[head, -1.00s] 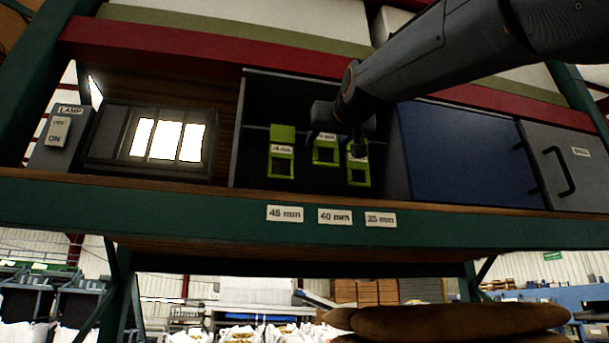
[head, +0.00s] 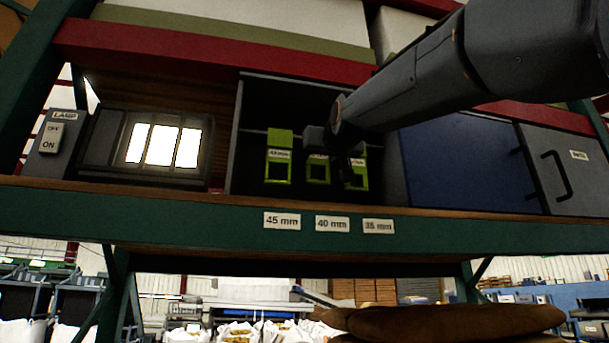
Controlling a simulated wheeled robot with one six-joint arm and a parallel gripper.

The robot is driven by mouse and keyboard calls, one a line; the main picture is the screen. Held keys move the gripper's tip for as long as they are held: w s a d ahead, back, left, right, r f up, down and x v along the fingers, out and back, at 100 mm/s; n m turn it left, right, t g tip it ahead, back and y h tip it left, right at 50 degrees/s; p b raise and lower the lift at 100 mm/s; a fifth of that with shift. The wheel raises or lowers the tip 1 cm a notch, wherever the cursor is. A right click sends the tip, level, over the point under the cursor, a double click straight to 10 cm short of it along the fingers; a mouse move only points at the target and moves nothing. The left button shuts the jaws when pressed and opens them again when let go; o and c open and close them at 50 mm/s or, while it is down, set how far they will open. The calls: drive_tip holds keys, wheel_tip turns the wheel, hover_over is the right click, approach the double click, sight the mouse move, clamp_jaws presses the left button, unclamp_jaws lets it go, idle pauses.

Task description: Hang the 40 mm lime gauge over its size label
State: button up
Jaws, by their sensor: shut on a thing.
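Several lime gauges hang in a dark open bay on the shelf. The left one (head: 278,166), marked 45 mm, hangs above the 45 mm label (head: 282,220). The right lime gauge (head: 361,174) is partly covered and stands above and a little left of the 35 mm label (head: 378,226). My gripper (head: 328,150) is shut on the middle gauge. I cannot tell whether this gauge rests on the rail.
A lit lamp box (head: 163,145) and its switch (head: 49,138) stand left of the bay. A blue panel (head: 465,160) and a grey door with a handle (head: 562,170) are on the right. The green shelf beam (head: 150,212) runs along the front.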

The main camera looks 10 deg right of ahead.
drive_tip(key=shift+f, duration=0.25)
drive_tip(key=o, duration=1.1)
drive_tip(key=shift+c, duration=0.2)
drive_tip(key=s, duration=0.1)
drive_tip(key=s+b, duration=0.1)
drive_tip(key=s, duration=0.1)
drive_tip(key=shift+f, duration=0.3)
drive_tip(key=b, duration=0.2)
drive_tip(key=shift+s+f+b, duration=0.2)
drive_tip(key=shift+b, duration=0.1)
drive_tip(key=s+b, duration=0.1)
drive_tip(key=b, duration=0.1)
drive_tip(key=s+b, duration=0.2)
drive_tip(key=b, duration=0.1)
drive_tip(key=s+b, duration=0.1)
drive_tip(key=b, duration=0.1)
drive_tip(key=shift+s+f+b, duration=0.15)
drive_tip(key=shift+f+b, duration=0.1)
drive_tip(key=shift+b, duration=0.05)
